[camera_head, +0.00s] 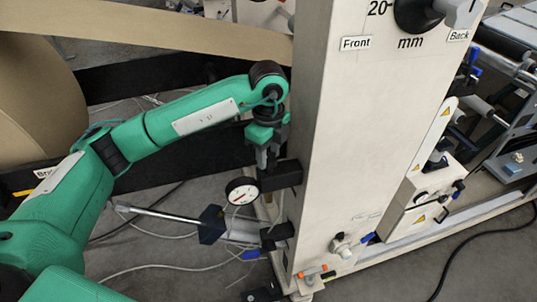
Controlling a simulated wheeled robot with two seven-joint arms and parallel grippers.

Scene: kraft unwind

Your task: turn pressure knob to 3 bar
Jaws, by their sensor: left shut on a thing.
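My left gripper (263,160) points down beside the left side of the pale machine column. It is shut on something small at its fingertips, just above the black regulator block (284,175). The pressure knob itself is mostly hidden by the fingers. A round white pressure gauge (242,190) with a black rim faces me just below and left of the fingertips. It has a red mark, but its reading is too small to tell. My right gripper is not in view.
The column (350,150) stands close to the right of my left gripper. A rod with a dark blue block (211,225) lies below the gauge. Cables lie on the floor.

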